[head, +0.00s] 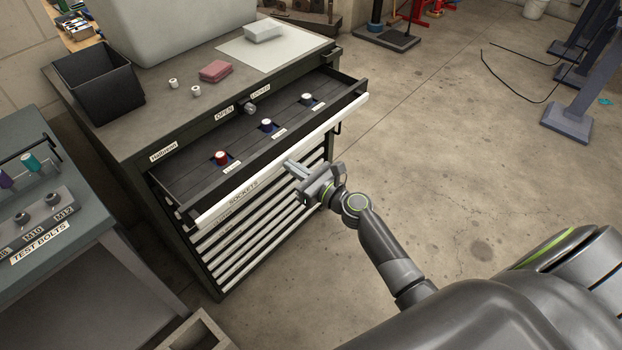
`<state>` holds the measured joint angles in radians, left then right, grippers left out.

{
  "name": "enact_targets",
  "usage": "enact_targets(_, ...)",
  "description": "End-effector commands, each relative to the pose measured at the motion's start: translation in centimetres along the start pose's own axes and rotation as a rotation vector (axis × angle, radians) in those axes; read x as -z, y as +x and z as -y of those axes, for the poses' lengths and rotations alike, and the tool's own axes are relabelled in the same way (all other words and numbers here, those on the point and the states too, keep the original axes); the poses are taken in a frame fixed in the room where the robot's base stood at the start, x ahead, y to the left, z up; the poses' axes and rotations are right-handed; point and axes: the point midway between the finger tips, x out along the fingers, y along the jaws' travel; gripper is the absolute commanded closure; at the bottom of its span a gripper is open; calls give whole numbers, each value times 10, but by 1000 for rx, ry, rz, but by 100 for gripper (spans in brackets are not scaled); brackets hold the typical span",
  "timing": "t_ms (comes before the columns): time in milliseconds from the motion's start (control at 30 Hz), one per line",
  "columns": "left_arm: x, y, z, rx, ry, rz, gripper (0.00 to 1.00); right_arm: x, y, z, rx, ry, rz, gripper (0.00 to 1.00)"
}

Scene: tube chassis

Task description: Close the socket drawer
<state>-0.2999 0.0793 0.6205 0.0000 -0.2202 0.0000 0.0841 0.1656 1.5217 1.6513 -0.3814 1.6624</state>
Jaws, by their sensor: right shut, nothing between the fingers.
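The socket drawer (190,184) is the top drawer of a dark tool cabinet (124,141) and stands pulled out. Its pale front edge (285,159) carries a label reading SOCKETS. My right gripper (296,169) is shut and empty. Its fingertips are close to the middle of the drawer front, on the outer side; I cannot tell whether they touch it. My left gripper is not in view.
A black bin (98,83), a pink block (215,71) and small white pieces stand on the cabinet top. A bench (92,222) labelled TEST BOLTS is at the left. The lower drawers (262,224) look shut. Open concrete floor (440,130) lies to the right.

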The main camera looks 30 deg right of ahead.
Motion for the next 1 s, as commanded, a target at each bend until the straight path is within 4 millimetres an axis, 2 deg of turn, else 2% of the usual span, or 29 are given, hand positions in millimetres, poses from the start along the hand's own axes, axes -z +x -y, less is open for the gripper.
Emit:
enact_targets(33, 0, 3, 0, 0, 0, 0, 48, -1, 16, 0, -2, 1, 6, 100)
enact_targets(200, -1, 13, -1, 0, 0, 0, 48, 0, 61, -1, -2, 1, 6, 100)
enact_targets(500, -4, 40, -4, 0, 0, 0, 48, 2, 129, 0, -1, -1, 4, 100)
enact_targets(700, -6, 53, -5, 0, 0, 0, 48, 2, 158, 0, -1, 0, 3, 100)
enact_targets(1000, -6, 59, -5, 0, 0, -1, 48, -1, 174, 0, 1, 0, 3, 100)
